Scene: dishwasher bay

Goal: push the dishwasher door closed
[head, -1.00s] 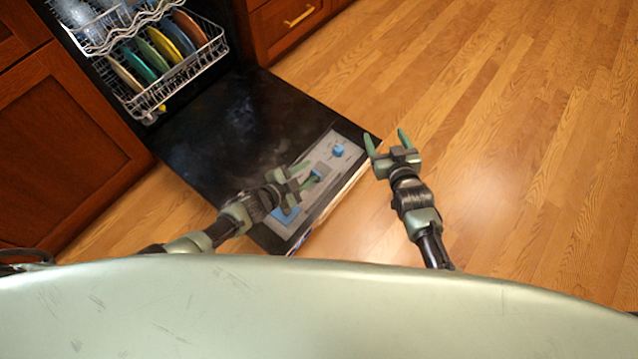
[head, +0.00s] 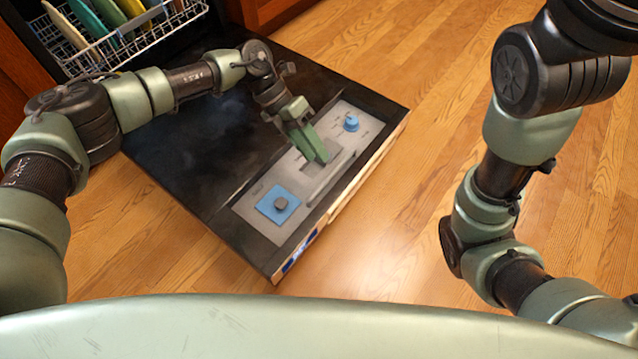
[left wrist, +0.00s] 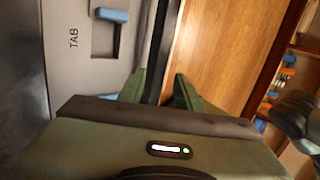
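The dishwasher door (head: 190,150) is a black panel folded down open over the floor. A grey control strip with a blue knob (head: 351,123) and a blue square (head: 277,205) runs along its outer end. My left gripper (head: 320,152) points down at the middle of this strip. In the left wrist view, the two green fingers of the left gripper (left wrist: 158,90) stand apart, with the door's dark edge (left wrist: 160,50) appearing between them. Contact cannot be told. My right arm shows at the right of the head view, but its gripper is out of frame.
The lower dish rack (head: 135,38) with several plates stands in the dishwasher at the upper left. Wooden cabinets flank the opening. The wood floor (head: 430,130) beyond the door's outer edge is clear.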

